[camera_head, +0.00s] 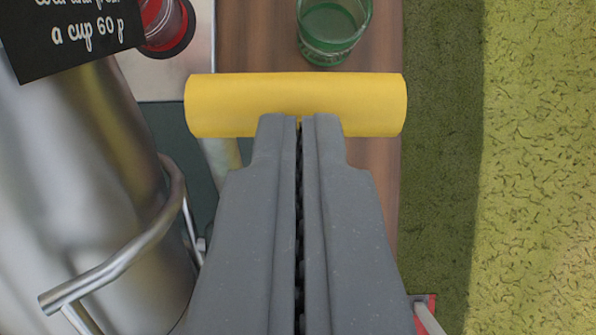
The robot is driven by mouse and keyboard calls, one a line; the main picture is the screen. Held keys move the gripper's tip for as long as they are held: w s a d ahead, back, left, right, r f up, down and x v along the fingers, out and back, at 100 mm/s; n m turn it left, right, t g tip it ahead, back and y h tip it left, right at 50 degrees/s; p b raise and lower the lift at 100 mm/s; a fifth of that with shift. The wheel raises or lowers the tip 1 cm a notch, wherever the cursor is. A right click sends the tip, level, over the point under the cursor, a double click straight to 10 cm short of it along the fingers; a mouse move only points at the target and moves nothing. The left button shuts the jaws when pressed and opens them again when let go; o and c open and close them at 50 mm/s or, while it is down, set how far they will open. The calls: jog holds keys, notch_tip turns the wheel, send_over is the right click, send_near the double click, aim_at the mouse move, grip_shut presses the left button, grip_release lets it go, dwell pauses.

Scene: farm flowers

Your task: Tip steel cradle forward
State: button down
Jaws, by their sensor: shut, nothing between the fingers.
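A steel can (85,190) fills the left side. A bent steel tube (130,262) curves around its right side and looks like part of the steel cradle. A thick yellow cylinder (295,92) lies across the upper middle, probably the cradle's grip. A short pale metal bar (222,155) shows under its left part. My gripper (299,120) is shut and empty, pointing up the picture. Its fingertips overlap the near edge of the yellow cylinder around its middle. I cannot tell whether they touch it. My fingers hide part of the cylinder's lower edge and what lies below.
A green glass (334,30) stands on a brown wooden surface (385,40) beyond the cylinder. A black sign (75,40) and a red-based item (168,30) are at the upper left. Grass (540,150) lies to the right. A red object (428,305) shows at the lower right.

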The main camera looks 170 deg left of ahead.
jog(key=b+v, duration=0.1)
jog(key=v, duration=1.1)
jog(key=shift+s+a+r+b, duration=0.2)
jog(key=shift+s+a+b, duration=0.15)
jog(key=shift+s, duration=0.1)
jog(key=s+d+r+t+b, duration=0.15)
jog(key=s+r, duration=0.35)
jog(key=r, duration=0.6)
jog(key=s+r+t+b, duration=0.1)
jog(key=s+r+t, duration=0.3)
jog(key=r, duration=0.6)
jog(key=s+r+n+t+b, duration=0.1)
jog(key=s+r+t+b, duration=0.1)
jog(key=s+r, duration=1.3)
jog(key=s+t, duration=0.1)
jog(key=s, duration=0.2)
jog(key=shift+a+y, duration=0.15)
jog(key=shift+y, duration=0.15)
